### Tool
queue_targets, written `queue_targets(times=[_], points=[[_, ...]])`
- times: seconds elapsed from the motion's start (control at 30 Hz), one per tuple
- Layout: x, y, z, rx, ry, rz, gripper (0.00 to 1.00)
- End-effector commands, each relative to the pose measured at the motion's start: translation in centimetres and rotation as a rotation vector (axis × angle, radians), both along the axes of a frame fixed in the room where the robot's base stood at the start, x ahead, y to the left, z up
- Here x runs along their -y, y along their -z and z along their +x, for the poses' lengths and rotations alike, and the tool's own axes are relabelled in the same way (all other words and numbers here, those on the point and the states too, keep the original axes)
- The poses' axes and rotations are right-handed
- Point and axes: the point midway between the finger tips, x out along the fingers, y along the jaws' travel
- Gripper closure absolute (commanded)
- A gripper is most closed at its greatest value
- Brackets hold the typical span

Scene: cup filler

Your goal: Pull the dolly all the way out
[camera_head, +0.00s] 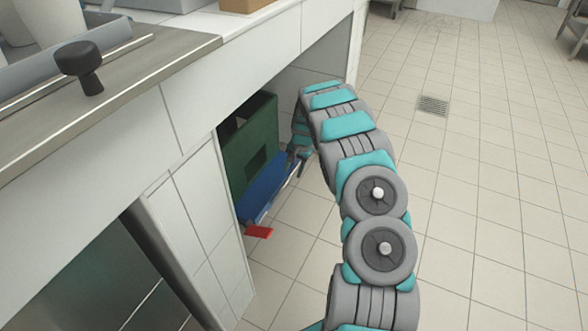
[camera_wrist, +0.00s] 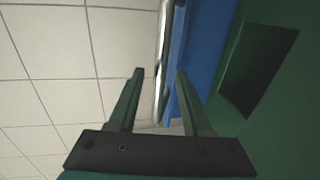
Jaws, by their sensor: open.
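The blue dolly (camera_head: 262,192) stands on the floor in a recess under the counter. It carries a dark green crate (camera_head: 250,142) with a rectangular opening in its side. A red tab (camera_head: 258,232) sticks out low at the dolly's near end. My gripper (camera_head: 292,168) is at the dolly's right side, partly hidden by my arm. In the wrist view, my gripper (camera_wrist: 157,75) is open. A pale metal bar (camera_wrist: 161,60) along the edge of the blue dolly (camera_wrist: 197,50) shows between the fingers. I cannot tell whether they touch it. The green crate (camera_wrist: 280,110) is to the right.
White tiled walls (camera_head: 200,205) border the recess on the left, with the counter (camera_head: 120,85) above. A dark knob (camera_head: 80,65) stands on the counter. The tiled floor (camera_head: 480,190) to the right is clear, with a drain grate (camera_head: 433,105) set in it.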

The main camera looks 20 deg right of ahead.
Motion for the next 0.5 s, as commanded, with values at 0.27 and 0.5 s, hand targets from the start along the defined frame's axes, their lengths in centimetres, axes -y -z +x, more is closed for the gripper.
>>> queue_targets(times=[0.27, 0.5], points=[[0.02, -0.06, 0.0, 0.001, 0.0, -0.001, 0.66], [0.02, -0.07, -0.01, 0.0, 0.001, -0.001, 0.93]])
